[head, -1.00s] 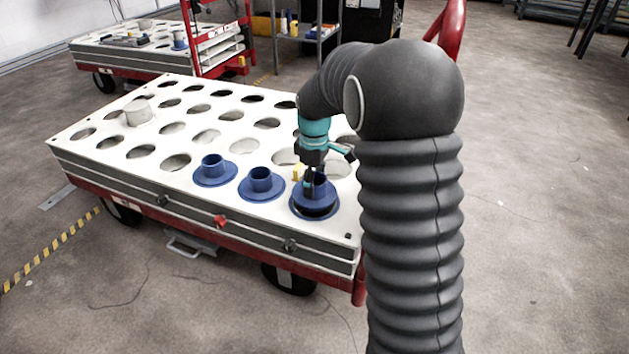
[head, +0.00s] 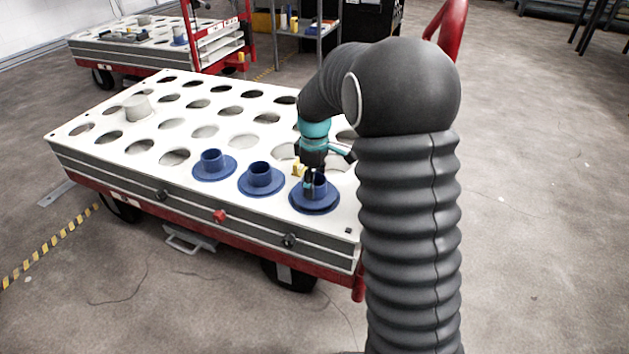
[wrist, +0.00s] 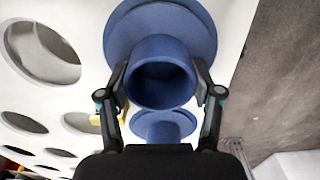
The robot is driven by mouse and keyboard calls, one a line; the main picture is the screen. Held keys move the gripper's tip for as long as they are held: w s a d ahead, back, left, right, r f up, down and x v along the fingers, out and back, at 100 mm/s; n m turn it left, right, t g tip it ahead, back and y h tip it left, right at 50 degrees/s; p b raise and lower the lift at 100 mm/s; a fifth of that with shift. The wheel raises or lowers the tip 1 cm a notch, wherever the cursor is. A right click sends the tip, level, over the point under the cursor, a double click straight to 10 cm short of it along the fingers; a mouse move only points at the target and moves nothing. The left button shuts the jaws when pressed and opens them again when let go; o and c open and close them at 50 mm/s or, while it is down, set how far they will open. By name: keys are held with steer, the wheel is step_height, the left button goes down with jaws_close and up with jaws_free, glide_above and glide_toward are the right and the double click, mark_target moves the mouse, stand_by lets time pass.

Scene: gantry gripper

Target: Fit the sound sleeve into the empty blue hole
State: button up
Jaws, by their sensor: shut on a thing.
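A blue flanged sleeve (head: 322,189) is at the front right corner of the white holed table top, its tube upright. My gripper (head: 311,184) is shut on its tube from above. In the wrist view, the fingers of my gripper (wrist: 161,82) press on both sides of the sleeve's tube (wrist: 162,91), with its wide flange behind. The flange sits low over the blue-rimmed hole and covers its opening; I cannot tell whether it is fully seated. Two similar blue sleeves (head: 261,178) (head: 213,164) stand in the same row to the left.
The white table top (head: 215,103) has many open holes. A grey-white cylinder (head: 137,107) stands at its far left. A small yellow piece (head: 298,169) is beside my gripper. Another holed cart (head: 120,38) and a shelf stand behind. Floor on the right is clear.

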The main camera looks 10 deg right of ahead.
steer(key=shift+f, duration=0.45)
steer(key=o, duration=1.4)
step_height(320, 180, up, 12)
